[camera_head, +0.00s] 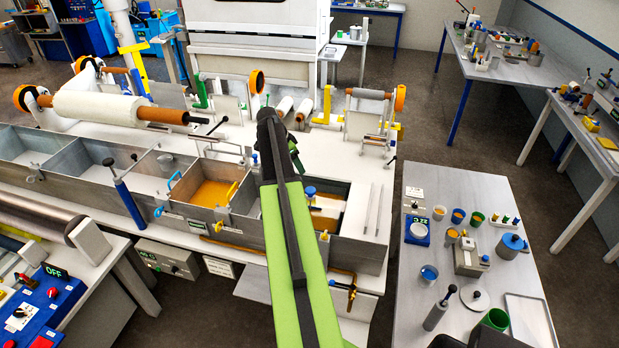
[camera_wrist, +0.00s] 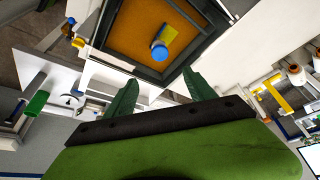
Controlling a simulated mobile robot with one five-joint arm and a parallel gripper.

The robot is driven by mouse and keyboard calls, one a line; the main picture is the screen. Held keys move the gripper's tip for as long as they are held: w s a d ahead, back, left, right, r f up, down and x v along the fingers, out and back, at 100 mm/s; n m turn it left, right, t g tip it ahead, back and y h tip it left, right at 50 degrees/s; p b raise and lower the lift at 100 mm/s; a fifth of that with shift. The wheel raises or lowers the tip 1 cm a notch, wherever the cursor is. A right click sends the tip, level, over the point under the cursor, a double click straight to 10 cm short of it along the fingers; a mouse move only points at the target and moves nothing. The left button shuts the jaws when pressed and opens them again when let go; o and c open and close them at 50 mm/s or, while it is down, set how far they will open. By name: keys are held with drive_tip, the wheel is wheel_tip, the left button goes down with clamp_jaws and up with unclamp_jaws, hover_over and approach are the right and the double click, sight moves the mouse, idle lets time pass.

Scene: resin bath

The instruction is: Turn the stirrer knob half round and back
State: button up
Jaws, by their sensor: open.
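A round blue knob (camera_wrist: 158,50), which looks like the stirrer knob, shows in the wrist view with a yellow part beside it, over an orange bath (camera_wrist: 130,25) inside a dark grey rim. A blue knob (camera_head: 310,190) also shows in the head view, just right of my arm, above the right-hand part of the metal trough; I take it to be the same one. My gripper (camera_wrist: 160,75) is open and empty, its green fingers apart, with the knob beyond the fingertips and not touched. In the head view my gripper (camera_head: 268,118) is dark and small, so its fingers are hard to make out.
The metal trough (camera_head: 100,147) has several compartments, one with orange resin (camera_head: 211,193). Rollers (camera_head: 105,108) and stands (camera_head: 365,110) rise behind it. A side table (camera_head: 415,290) at right carries cups and a small grey device (camera_head: 470,262). Floor lies open behind that table.

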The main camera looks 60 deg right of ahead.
sight(311, 190)
drive_tip(key=b+x, duration=1.6)
drive_tip(key=x, duration=0.1)
drive_tip(key=shift+d+f, duration=0.1)
drive_tip(key=shift+f, duration=0.2)
drive_tip(key=shift+r, duration=0.1)
drive_tip(key=shift+c, duration=0.2)
